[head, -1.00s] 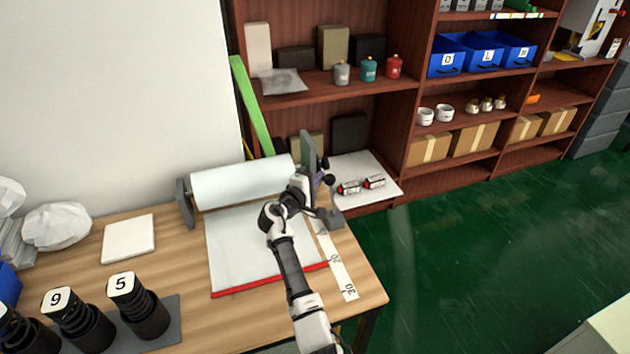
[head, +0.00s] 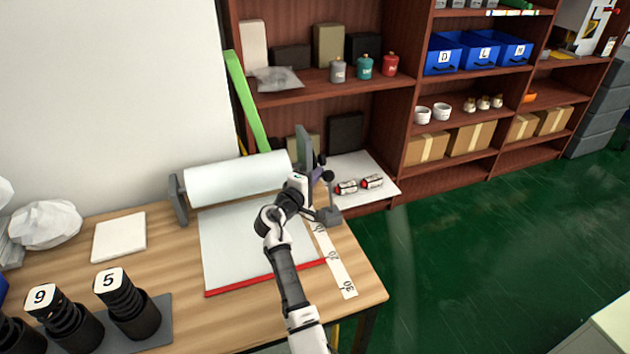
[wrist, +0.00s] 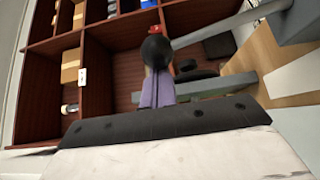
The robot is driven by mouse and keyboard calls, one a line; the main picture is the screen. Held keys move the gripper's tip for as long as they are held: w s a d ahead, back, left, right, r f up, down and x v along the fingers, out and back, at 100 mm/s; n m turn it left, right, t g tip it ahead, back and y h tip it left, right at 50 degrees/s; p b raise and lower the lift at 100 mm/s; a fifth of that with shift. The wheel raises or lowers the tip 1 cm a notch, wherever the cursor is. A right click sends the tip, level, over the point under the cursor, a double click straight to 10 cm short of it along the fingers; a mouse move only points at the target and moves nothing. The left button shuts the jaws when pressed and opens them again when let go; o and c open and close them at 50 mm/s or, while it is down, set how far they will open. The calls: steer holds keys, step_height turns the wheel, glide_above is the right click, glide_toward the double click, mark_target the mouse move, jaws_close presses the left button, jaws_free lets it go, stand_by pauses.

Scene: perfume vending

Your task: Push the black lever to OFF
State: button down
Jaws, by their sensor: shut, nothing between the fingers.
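The lever has a black ball knob (head: 328,176) on a thin grey rod that rises from a grey base at the right edge of the table. In the wrist view the knob (wrist: 156,50) is right at my fingertips, and its rod runs up to the right. My gripper (head: 317,175) is shut and empty, with its purple fingers just left of the knob. The fingers (wrist: 157,88) also show in the wrist view, overlapped by the knob. I cannot tell whether they touch it. No OFF mark is readable.
A white paper roll (head: 238,180) on a grey holder stands behind the arm, its upright end plate (head: 304,150) close to my gripper. Two small red-and-white cans (head: 372,182) lie on a white shelf board to the right. Black numbered stacks (head: 130,305) stand at front left.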

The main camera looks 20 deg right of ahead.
steer(key=s+b, duration=0.2)
steer(key=s, duration=0.6)
steer(key=shift+s+d+m, duration=0.2)
steer(key=shift+s+m, duration=0.1)
steer(key=shift+m, duration=0.1)
steer(key=shift+s+f, duration=0.1)
stand_by(0.4)
steer(key=shift+f, duration=0.1)
